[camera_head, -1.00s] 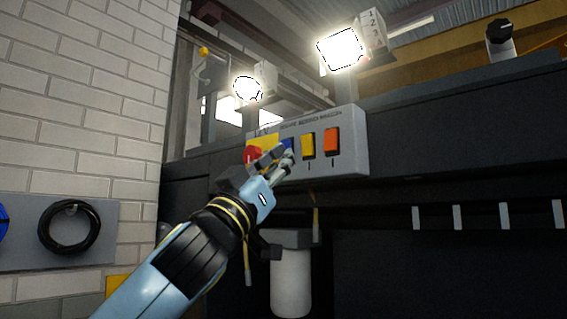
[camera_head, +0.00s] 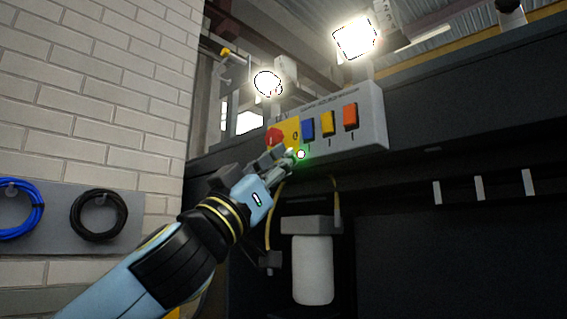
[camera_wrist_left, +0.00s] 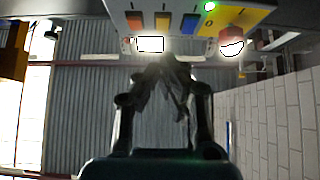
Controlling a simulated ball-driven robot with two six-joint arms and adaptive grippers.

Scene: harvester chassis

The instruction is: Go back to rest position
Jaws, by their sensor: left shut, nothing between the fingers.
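My left gripper (camera_head: 292,156) is shut and empty, just below the grey control panel (camera_head: 372,137) in the head view. The panel carries a red round button (camera_head: 275,136) on a yellow plate, then a blue switch (camera_head: 308,129), a yellow switch (camera_head: 327,123) and an orange switch (camera_head: 350,117). A small green glow shows by the fingertips. In the left wrist view the closed fingers (camera_wrist_left: 168,72) point up toward the panel (camera_wrist_left: 215,14), with a gap between. My right gripper is not in view.
Two bright lamps (camera_head: 354,39) stand above the panel. A white cylinder (camera_head: 312,272) hangs below it. A brick wall (camera_head: 90,90) with a black cable coil (camera_head: 97,216) and a blue coil (camera_head: 22,212) is at the left. The dark chassis (camera_head: 480,110) fills the right.

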